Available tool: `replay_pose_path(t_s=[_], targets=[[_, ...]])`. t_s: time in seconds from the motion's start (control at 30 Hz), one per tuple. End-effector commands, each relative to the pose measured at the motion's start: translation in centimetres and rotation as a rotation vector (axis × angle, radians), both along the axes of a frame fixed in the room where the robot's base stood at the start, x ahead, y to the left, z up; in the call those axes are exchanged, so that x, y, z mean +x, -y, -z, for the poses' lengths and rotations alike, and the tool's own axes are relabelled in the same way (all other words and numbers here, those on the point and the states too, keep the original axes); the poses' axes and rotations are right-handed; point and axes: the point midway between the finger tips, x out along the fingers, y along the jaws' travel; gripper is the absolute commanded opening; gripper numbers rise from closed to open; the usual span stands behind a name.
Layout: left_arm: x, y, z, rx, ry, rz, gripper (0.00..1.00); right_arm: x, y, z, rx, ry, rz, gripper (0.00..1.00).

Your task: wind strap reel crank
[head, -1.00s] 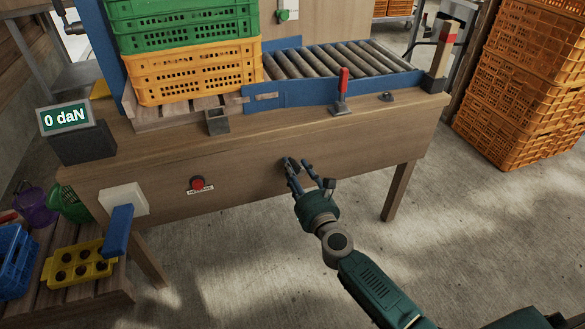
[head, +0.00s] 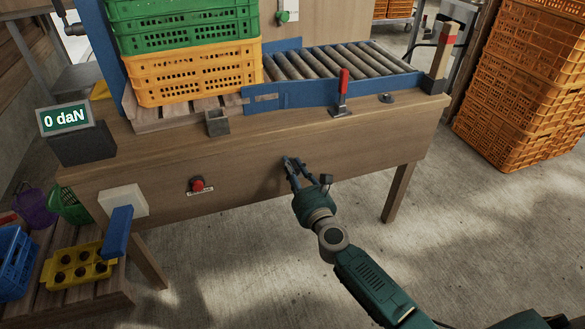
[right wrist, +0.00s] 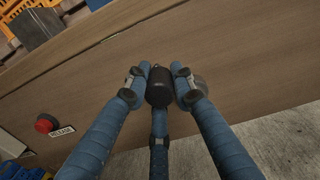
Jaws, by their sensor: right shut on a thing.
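My right gripper (head: 291,168) is at the front board of the wooden bench (head: 330,145). In the right wrist view its blue fingers (right wrist: 158,82) are shut around a dark cylindrical knob (right wrist: 159,90), which I take to be the crank handle. A greyish round part (right wrist: 201,84) shows behind the right finger, partly hidden. In the head view the fingers hide the knob. The tension display (head: 66,119) reads 0 daN. A red release button (head: 197,184) sits on the front board, left of the gripper. My left gripper is not in view.
Stacked green and orange crates (head: 197,72) stand on the bench beside a roller conveyor (head: 345,60). A red-handled clamp (head: 342,92) stands at its front edge. Orange crates (head: 525,85) are piled at right. A low slatted table (head: 85,295) holds a yellow tray (head: 80,266).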

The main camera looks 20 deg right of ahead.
Motion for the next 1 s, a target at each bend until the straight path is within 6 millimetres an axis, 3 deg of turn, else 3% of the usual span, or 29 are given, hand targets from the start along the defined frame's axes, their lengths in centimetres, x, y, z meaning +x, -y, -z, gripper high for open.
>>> replay_pose_path(t_s=[0.37,1.0], targets=[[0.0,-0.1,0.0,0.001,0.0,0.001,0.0,-0.1,0.8,-0.1,0.148,-0.01,0.003,0.0],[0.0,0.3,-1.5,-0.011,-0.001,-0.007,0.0,0.0,4.1,-0.6,0.74,-0.032,0.003,0.0]])
